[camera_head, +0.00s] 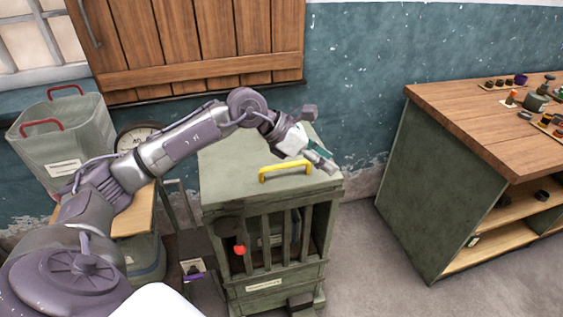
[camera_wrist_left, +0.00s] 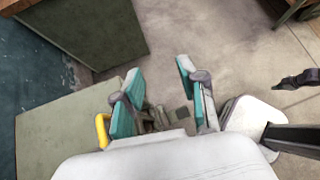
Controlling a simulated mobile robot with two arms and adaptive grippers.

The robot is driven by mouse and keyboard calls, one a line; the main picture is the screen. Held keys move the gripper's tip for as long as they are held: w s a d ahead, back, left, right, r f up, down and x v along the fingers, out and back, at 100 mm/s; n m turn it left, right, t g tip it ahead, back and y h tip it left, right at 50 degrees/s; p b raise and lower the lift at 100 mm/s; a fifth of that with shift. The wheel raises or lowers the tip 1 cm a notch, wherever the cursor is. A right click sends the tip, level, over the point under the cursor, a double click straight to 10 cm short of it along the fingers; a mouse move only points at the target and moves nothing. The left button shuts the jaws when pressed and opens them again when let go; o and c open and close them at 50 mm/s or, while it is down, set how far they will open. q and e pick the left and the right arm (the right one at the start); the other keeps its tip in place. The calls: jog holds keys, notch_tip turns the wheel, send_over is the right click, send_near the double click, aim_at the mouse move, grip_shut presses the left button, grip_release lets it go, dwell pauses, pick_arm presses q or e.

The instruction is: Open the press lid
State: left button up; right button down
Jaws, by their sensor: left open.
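The press is a grey-green cabinet with a barred front (camera_head: 277,245). Its flat lid (camera_head: 225,175) is down, and a yellow handle (camera_head: 285,171) stands near the lid's front edge. My left gripper (camera_head: 328,166) is above the lid's right part, to the right of the handle, open and empty. In the left wrist view my left gripper's teal-padded fingers (camera_wrist_left: 160,92) are apart with floor between them. The lid (camera_wrist_left: 60,135) lies at the lower left there, and the yellow handle (camera_wrist_left: 102,130) is partly hidden behind the left finger. My right gripper is not in view.
A wooden-topped workbench (camera_head: 470,110) with several small items stands at the right. A grey bin with red handles (camera_head: 65,140) and a dial scale (camera_head: 135,137) are at the left. Floor (camera_head: 365,255) is clear between press and bench.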

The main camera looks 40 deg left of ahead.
pick_arm(q)
jog(key=a+r+g+y, duration=0.1)
jog(key=a+y, duration=0.6)
jog(key=a, duration=0.9)
jog(key=p, duration=0.4)
send_near(281, 166)
jog(key=shift+n, duration=0.3)
jog(key=x, duration=0.7)
jog(key=shift+w+d, duration=0.1)
jog(key=shift+w, duration=0.3)
jog(key=shift+w+f, duration=0.25)
jog(key=shift+f, duration=0.4)
grip_shut()
jog(key=shift+r, duration=0.1)
